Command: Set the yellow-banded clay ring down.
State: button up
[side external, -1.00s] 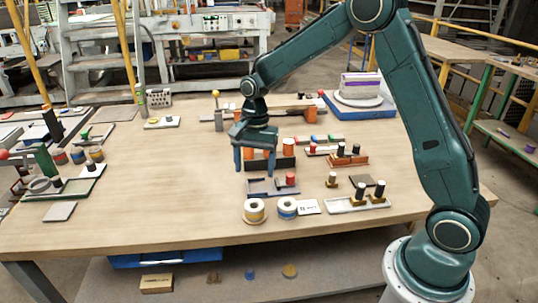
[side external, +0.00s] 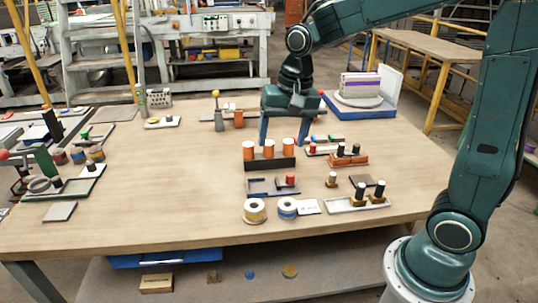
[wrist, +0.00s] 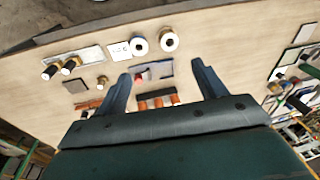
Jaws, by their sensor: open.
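The yellow-banded clay ring (side external: 255,211) rests on the table near its front edge in the side view. It looks like a pale ring with a dark centre hole, and it also shows in the wrist view (wrist: 169,40). A blue-banded ring (side external: 287,208) stands just right of it, beside a small white card (side external: 308,207). My gripper (side external: 290,138) is open, with nothing between its fingers. It is well behind both rings, beyond the black holder with orange cylinders. In the wrist view my two spread fingers (wrist: 160,70) are apart from the rings.
A black holder (side external: 270,162) carries orange cylinders. A grey tray (side external: 258,192) with a red-topped peg lies in front of it. A long white tray (side external: 357,203) with dark-topped pegs is at right. A blue platform (side external: 358,112) stands behind. The left-centre tabletop is clear.

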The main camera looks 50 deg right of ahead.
jog(key=s+r+n+t, duration=0.2)
jog(key=s+n, duration=0.2)
jog(key=s, duration=0.5)
jog(key=s+r+n+t, duration=0.1)
jog(key=s+n, duration=0.3)
jog(key=s, duration=0.5)
jog(key=shift+a+r+t+h, duration=0.15)
jog(key=shift+r+t+h, duration=0.2)
jog(key=shift+r, duration=0.45)
